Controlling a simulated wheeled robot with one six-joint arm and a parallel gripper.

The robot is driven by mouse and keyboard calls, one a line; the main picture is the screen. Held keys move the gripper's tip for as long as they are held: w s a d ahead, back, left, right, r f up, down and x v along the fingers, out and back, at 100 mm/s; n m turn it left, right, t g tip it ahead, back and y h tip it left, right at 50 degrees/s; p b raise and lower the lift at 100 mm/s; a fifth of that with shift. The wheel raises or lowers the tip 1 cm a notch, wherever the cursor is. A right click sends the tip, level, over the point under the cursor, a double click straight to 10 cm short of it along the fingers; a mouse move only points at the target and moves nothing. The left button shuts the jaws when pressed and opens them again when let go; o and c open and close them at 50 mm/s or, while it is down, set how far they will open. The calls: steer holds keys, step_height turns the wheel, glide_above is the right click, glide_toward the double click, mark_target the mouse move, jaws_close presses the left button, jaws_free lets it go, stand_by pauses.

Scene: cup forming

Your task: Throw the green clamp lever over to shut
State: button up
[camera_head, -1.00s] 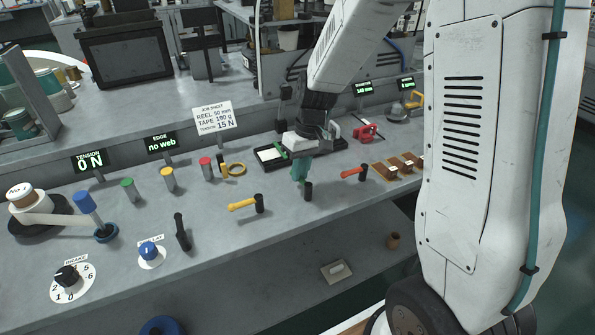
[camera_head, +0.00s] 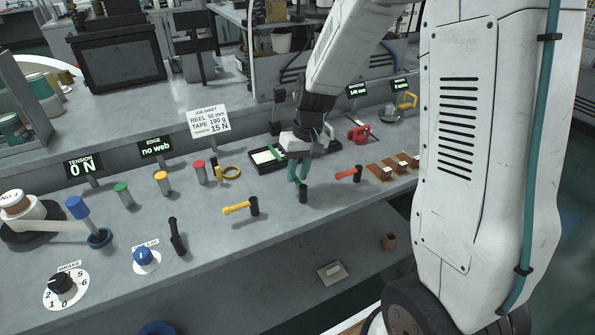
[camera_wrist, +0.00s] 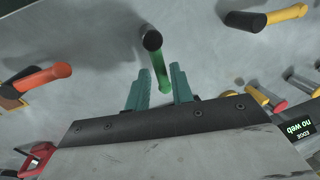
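The green clamp lever (camera_wrist: 159,68) shows in the wrist view, its black pivot post (camera_wrist: 151,40) at the upper end and its green handle pointing toward my gripper. In the head view only the black post (camera_head: 303,193) shows clearly; the handle is hidden by my fingers. My gripper (camera_head: 298,178) is above the bench just behind that post. In the wrist view the two teal fingers of my gripper (camera_wrist: 155,82) stand apart, with the handle's end between them in the picture. I cannot tell whether they touch it.
A yellow lever (camera_head: 238,208) stands left of the green one and a red-orange lever (camera_head: 347,174) stands right. Behind my gripper is a black-framed tray (camera_head: 258,168). Wooden blocks (camera_head: 380,171) lie at the right. The bench front is clear near the post.

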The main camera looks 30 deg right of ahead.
steer(key=shift+o, duration=0.5)
step_height(320, 180, up, 8)
steer(key=d, duration=0.1)
steer(key=shift+d+f, duration=0.15)
steer(key=shift+d, duration=0.1)
steer(key=shift+s, duration=0.15)
steer(key=s+a+r+h, duration=0.1)
steer(key=s+r, duration=0.4)
steer(key=s, duration=0.7)
steer(key=s+a+r+t+h, duration=0.1)
steer(key=s+r, duration=0.4)
steer(key=s, duration=0.8)
steer(key=shift+s+a, duration=0.25)
steer(key=shift+a, duration=0.2)
